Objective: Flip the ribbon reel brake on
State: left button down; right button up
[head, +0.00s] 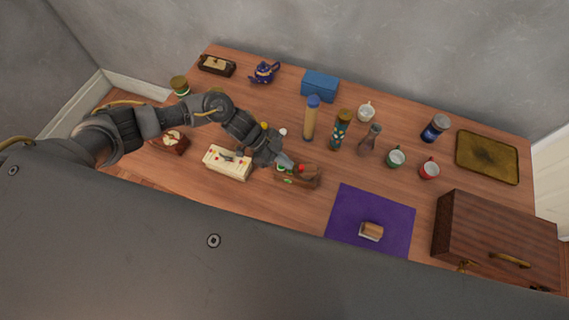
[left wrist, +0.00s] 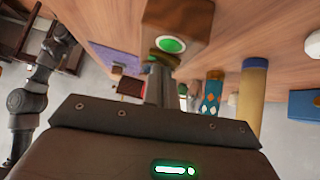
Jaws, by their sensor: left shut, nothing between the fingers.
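A small brown wooden unit (head: 304,182) with a green spot and a red part stands near the front middle of the table. It seems to be the ribbon reel unit. In the left wrist view a wooden block (left wrist: 183,14) with a lit green round face sits right ahead of the fingers. My left gripper (head: 292,166) is shut and empty, with its tips at the wooden unit. It also shows in the left wrist view (left wrist: 158,75). I cannot tell whether the tips touch it. The brake's position is not clear. My right gripper does not show clearly in either view.
A cream box (head: 226,168) with red dots stands left of the unit, under my left arm. A purple mat (head: 350,210) lies to the right. Behind stand a blue-capped tube (head: 310,120), a patterned bottle (head: 340,130) and mugs. A wooden cabinet (head: 490,235) fills the right front.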

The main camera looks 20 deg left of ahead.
pick_arm(q)
jog(key=r+p, duration=0.5)
jog(key=shift+s+r, duration=0.15)
jog(key=shift+s, duration=0.1)
jog(key=shift+s+a+b, duration=0.1)
jog(key=shift+a+b, duration=0.8)
jog(key=shift+b, duration=0.05)
jog(key=b+v, duration=0.1)
jog(key=v, duration=0.6)
jog(key=shift+s+a+r+b, duration=0.2)
jog(key=shift+s+r+b, duration=0.15)
jog(key=shift+s+r, duration=0.15)
jog(key=shift+f, duration=0.15)
